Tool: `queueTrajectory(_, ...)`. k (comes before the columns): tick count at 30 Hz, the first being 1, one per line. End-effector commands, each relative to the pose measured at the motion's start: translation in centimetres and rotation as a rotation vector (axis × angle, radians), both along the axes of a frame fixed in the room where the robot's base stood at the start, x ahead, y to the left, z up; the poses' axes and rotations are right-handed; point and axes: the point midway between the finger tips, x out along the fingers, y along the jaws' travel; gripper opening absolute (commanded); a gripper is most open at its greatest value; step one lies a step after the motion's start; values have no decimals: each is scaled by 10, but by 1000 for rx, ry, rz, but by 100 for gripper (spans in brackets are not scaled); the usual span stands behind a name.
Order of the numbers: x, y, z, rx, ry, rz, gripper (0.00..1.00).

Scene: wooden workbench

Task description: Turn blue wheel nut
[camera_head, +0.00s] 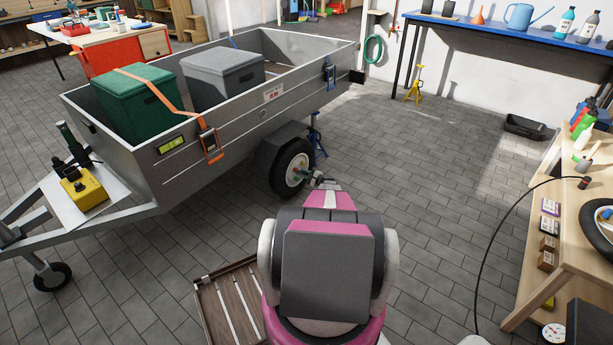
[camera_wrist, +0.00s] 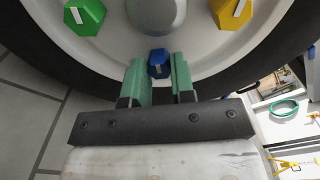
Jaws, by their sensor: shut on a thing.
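A green nut (camera_wrist: 85,15) is at upper left and a yellow nut (camera_wrist: 231,12) at upper right. In the head view, my gripper (camera_head: 314,180) is at the trailer wheel (camera_head: 289,168); the blue nut cannot be made out there.
The trailer (camera_head: 240,115) carries a green box (camera_head: 138,108) and a grey box (camera_head: 222,78). A blue stand (camera_head: 317,140) is just behind the wheel. A slatted wooden piece (camera_head: 226,300) lies on the floor at lower left of my arm. The tiled floor right of the wheel is clear.

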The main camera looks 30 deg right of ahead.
Motion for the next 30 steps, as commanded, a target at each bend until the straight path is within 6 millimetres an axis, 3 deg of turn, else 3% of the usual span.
queueTrajectory(9, -1, -1, -1, 117, 50, -4, 0)
queueTrajectory(26, -1, -1, -2, 141, 61, -6, 0)
queueTrajectory(27, -1, -1, -1, 141, 61, -6, 33)
queueTrajectory(29, -1, -1, -1, 142, 60, -5, 49)
queueTrajectory(30, -1, -1, -1, 142, 60, -5, 49)
